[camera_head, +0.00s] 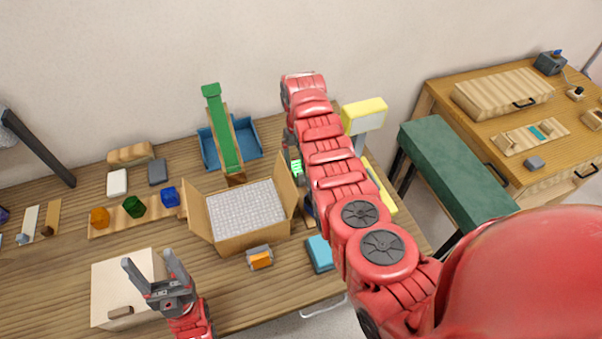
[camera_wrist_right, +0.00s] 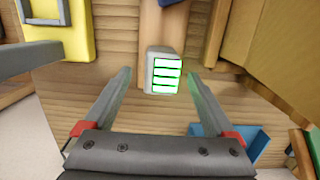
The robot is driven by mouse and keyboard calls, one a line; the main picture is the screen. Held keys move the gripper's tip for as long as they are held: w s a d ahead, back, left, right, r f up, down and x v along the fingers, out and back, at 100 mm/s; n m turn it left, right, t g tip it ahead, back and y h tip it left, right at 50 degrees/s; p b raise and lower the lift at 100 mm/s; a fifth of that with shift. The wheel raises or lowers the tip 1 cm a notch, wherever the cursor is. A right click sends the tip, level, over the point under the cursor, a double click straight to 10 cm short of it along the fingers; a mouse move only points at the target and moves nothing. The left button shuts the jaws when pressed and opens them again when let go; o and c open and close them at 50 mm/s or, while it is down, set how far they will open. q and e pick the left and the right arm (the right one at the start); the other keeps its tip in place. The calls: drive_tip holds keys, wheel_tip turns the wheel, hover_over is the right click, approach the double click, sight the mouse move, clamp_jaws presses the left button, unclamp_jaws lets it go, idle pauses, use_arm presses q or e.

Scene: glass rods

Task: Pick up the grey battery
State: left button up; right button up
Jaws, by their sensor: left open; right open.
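The grey battery (camera_wrist_right: 152,72) is a small grey block with glowing green and white bars on its face. In the right wrist view it sits on a wooden strip, between and just beyond the fingers of my right gripper (camera_wrist_right: 160,82). That gripper is open, with a gap on each side of the battery. In the head view the battery's green bars (camera_head: 297,168) show just left of my right arm, which hides much of that area. My left gripper (camera_head: 156,274) is open and empty over the front left of the table, near a pale wooden box (camera_head: 112,273).
An open cardboard box (camera_head: 245,241) with white lining stands mid-table, left of the battery. A blue bin with a green ramp (camera_head: 224,130) is behind it. A yellow-topped device (camera_head: 364,116) stands right of my arm. A teal block (camera_head: 320,254) lies near the front.

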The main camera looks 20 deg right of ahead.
sight(301, 165)
wheel_tip(301, 165, down, 5)
drive_tip(key=shift+r+b, duration=0.15)
drive_tip(key=shift+b, duration=0.8)
drive_tip(key=shift+r, duration=0.1)
clamp_jaws()
